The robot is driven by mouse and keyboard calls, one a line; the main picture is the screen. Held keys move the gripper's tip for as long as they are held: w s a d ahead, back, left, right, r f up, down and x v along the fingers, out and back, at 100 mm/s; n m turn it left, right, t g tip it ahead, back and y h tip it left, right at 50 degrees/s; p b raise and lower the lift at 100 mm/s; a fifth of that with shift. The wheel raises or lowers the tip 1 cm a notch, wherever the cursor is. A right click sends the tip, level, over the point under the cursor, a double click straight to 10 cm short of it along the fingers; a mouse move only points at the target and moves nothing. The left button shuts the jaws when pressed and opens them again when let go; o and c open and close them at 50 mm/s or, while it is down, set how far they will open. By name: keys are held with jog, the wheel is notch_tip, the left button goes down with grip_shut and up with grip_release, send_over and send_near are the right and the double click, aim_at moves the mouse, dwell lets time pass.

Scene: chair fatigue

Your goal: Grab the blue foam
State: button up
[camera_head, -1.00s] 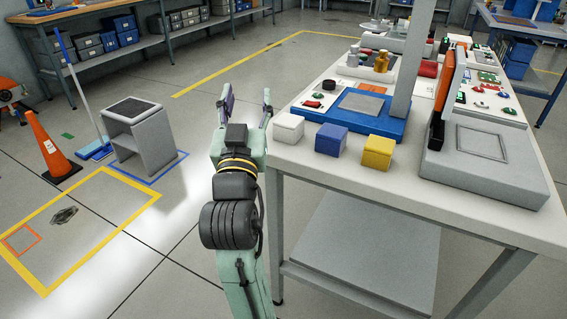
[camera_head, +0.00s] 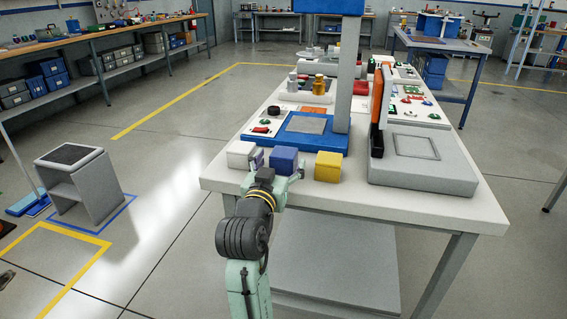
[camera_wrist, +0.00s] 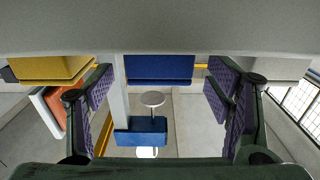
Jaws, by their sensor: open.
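The blue foam block (camera_head: 284,160) sits near the front edge of the white-topped table, between a white block (camera_head: 241,154) on its left and a yellow block (camera_head: 328,166) on its right. My gripper (camera_head: 275,162) is open and empty in front of the blue block, with its fingers pointing toward it. In the wrist view, the blue block (camera_wrist: 158,69) shows upside down in the gap between the two purple-padded fingers of my gripper (camera_wrist: 165,95), beyond them. The yellow block (camera_wrist: 48,69) and the white block (camera_wrist: 268,68) lie outside the fingers.
Behind the blocks stands a blue-based machine (camera_head: 256,140) with a grey upright post. A grey slab fixture (camera_head: 424,172) lies to the right on the table (camera_head: 460,208). A grey step stool (camera_head: 82,185) stands on the floor at left.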

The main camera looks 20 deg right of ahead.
aim_at(283, 153)
jog(key=x, duration=0.3)
jog(key=shift+w+r, duration=0.1)
jog(key=shift+c, duration=0.2)
jog(key=c, duration=1.2)
jog(key=shift+o, duration=0.2)
jog(key=shift+r, duration=0.1)
